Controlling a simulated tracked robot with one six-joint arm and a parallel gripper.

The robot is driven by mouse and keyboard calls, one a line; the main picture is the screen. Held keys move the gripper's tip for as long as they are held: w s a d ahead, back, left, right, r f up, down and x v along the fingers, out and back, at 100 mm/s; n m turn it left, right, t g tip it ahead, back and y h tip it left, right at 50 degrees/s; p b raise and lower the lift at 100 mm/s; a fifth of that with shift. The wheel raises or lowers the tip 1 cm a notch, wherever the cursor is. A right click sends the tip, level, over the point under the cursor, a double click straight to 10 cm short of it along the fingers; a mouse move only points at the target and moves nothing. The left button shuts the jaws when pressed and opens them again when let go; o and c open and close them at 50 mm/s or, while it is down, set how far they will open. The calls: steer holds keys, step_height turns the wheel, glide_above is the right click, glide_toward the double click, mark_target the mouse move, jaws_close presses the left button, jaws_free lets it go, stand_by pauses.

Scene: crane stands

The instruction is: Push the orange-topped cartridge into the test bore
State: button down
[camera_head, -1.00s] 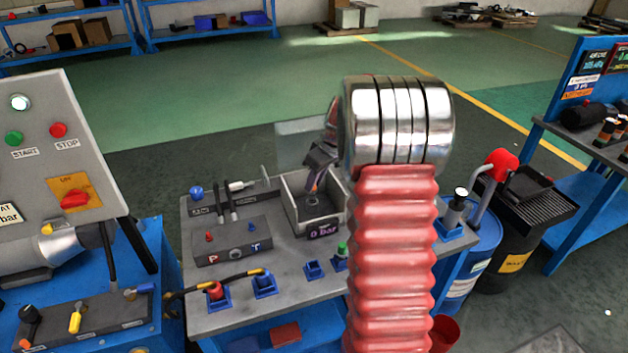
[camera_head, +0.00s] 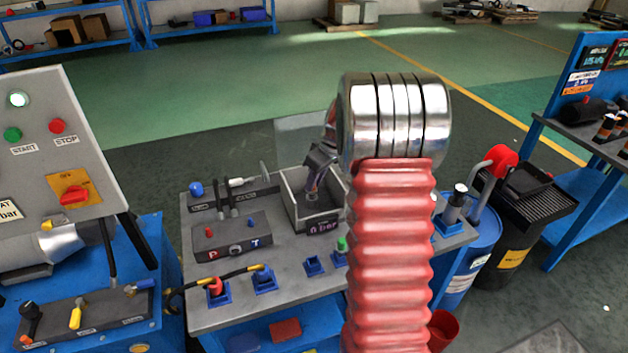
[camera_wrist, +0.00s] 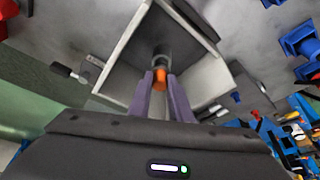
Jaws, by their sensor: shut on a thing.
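My gripper (camera_wrist: 160,84) is shut on the orange-topped cartridge (camera_wrist: 160,74). The orange top shows between the two purple-grey fingertips in the wrist view. A dark grey cylindrical part (camera_wrist: 162,54) lies just beyond the orange top; I cannot tell whether it is the cartridge body or the bore's rim. The test bore itself is hidden, and how deep the cartridge sits cannot be told. In the head view my gripper (camera_head: 314,178) reaches down into the open grey box (camera_head: 291,211) on the bench, where the cartridge cannot be made out.
The box's walls stand close around my fingers. A "0 bar" display (camera_head: 322,226) is on its front. A P/T block (camera_head: 232,238), capped fittings (camera_head: 263,279) and hoses stand on the bench to the left and front. A blue drum (camera_head: 474,262) stands at right.

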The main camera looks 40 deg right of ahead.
steer(key=shift+f, duration=0.95)
stand_by(0.3)
steer(key=c, duration=1.5)
jaws_free()
steer(key=shift+c, duration=0.2)
steer(key=shift+v, duration=2.5)
steer(key=shift+r, duration=0.1)
steer(key=v, duration=1.3)
steer(key=shift+s+r, duration=0.2)
steer(key=shift+d, duration=0.1)
